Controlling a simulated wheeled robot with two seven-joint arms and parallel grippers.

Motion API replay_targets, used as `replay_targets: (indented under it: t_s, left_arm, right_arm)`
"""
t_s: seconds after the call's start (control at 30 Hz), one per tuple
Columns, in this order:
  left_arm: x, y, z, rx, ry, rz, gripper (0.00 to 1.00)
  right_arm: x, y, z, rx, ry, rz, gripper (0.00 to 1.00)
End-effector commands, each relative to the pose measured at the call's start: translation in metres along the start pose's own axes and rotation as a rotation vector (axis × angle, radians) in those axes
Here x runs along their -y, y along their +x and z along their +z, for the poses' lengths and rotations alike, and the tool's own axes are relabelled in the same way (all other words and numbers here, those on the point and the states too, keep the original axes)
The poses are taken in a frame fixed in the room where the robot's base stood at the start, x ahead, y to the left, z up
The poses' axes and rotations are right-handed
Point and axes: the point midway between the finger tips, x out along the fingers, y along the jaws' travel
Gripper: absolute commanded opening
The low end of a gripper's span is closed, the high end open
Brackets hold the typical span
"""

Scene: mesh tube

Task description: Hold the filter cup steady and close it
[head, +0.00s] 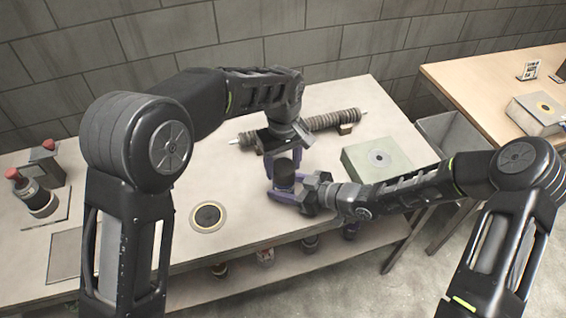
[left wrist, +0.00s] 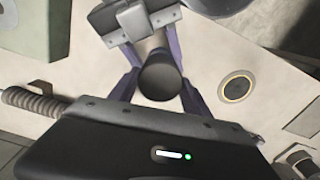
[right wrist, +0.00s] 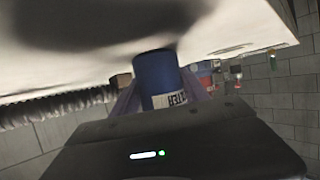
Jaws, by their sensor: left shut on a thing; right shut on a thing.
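The filter cup (right wrist: 158,82) is a blue cylinder with a white printed label, seen in the right wrist view. Its dark round lid (head: 284,168) sits on top and also shows from above in the left wrist view (left wrist: 160,80). My right gripper (head: 285,190) comes in from the right, shut on the cup's body low down. My left gripper (head: 281,164) reaches down from behind, its purple fingers shut on the lid at either side. The cup stands about upright above the table. The seam between lid and body is hidden, so I cannot tell how far the lid is seated.
A ribbed mesh tube on a rod (head: 325,121) lies behind the grippers. A pale green box (head: 385,160) stands to the right. A dark round disc (head: 208,217) lies at front left, with clear table around it. Red-topped parts (head: 36,198) stand at far left.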

Motion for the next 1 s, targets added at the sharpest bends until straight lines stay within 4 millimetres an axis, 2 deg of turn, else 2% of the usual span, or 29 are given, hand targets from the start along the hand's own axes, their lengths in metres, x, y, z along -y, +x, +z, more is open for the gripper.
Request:
replay_targets:
  t_s: [0.2, 0.27, 0.37, 1.0]
  left_arm:
    - [0.0001, 0.0012, -0.0003, 0.000, 0.043, 0.000, 0.18]
    - [0.0000, 0.0013, -0.0003, 0.001, 0.111, 0.000, 0.18]
    - [-0.0005, 0.0014, -0.0002, 0.001, 0.305, 0.001, 0.18]
    - [-0.0020, 0.0024, 0.0034, 0.000, 2.147, 0.002, 0.18]
  right_arm:
    - [0.0000, 0.0000, -0.0001, 0.000, 0.000, 0.000, 0.00]
    - [-0.0001, 0.0000, -0.0001, 0.000, 0.000, 0.000, 0.00]
    - [-0.0001, 0.0000, -0.0001, 0.000, 0.000, 0.000, 0.00]
    - [-0.0001, -0.0001, 0.0003, 0.001, 0.000, 0.000, 0.00]
